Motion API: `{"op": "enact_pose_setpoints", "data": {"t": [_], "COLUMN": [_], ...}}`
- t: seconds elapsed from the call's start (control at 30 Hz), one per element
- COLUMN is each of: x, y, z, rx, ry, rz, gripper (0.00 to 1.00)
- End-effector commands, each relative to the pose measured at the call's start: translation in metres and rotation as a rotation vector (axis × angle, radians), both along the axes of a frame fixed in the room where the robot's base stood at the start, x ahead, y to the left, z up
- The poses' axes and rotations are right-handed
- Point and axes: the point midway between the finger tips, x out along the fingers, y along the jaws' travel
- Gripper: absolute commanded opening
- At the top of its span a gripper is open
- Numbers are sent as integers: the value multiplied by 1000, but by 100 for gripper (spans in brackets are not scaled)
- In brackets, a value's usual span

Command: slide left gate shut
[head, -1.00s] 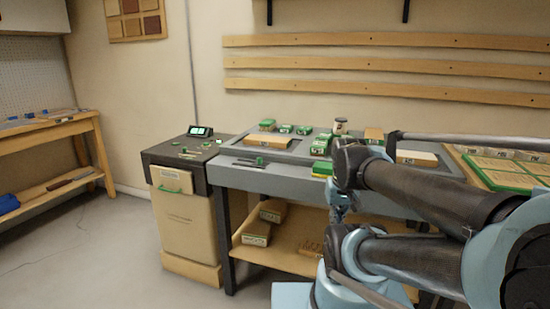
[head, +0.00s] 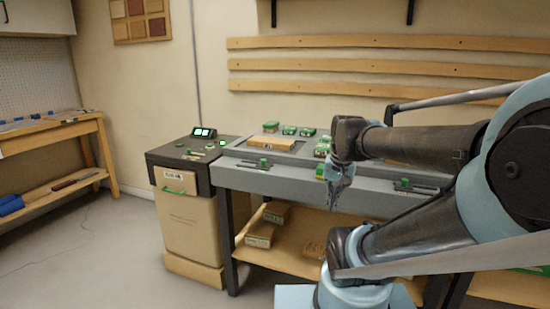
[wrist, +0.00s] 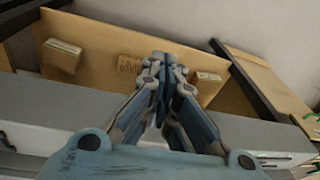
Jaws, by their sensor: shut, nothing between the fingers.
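A second rail with a green knob (head: 405,183) is further right. My gripper (head: 335,205) hangs in front of the bench, right of the left knob and apart from it. In the wrist view my gripper (wrist: 162,66) has its fingers together with nothing between them. A slotted rail (wrist: 272,157) shows at the lower right there; I cannot tell which gate it belongs to.
A lower shelf (head: 285,255) holds cartons (head: 260,234) under the bench. A bin cabinet (head: 183,210) with a small display (head: 203,133) stands left. Green boxes (head: 290,130) and a wooden block (head: 272,144) lie on the bench.

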Motion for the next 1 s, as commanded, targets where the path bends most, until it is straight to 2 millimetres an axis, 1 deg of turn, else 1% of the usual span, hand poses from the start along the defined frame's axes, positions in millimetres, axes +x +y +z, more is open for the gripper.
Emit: {"op": "enact_pose_setpoints", "data": {"t": [0.03,0.1,0.27,0.5,0.67,0.8,1.0], "x": [10,22,50,94,125,153,192], "y": [4,9,21,42,57,71,93], "z": [10,21,45,76,93,107,122], "rx": [13,35,78,138,173,201,234], "ry": [7,19,48,99,139,175,231], "rz": [-34,-88,-209,-393,-513,-620,-770], "gripper": [0,0,0,0,0,0,0]}}
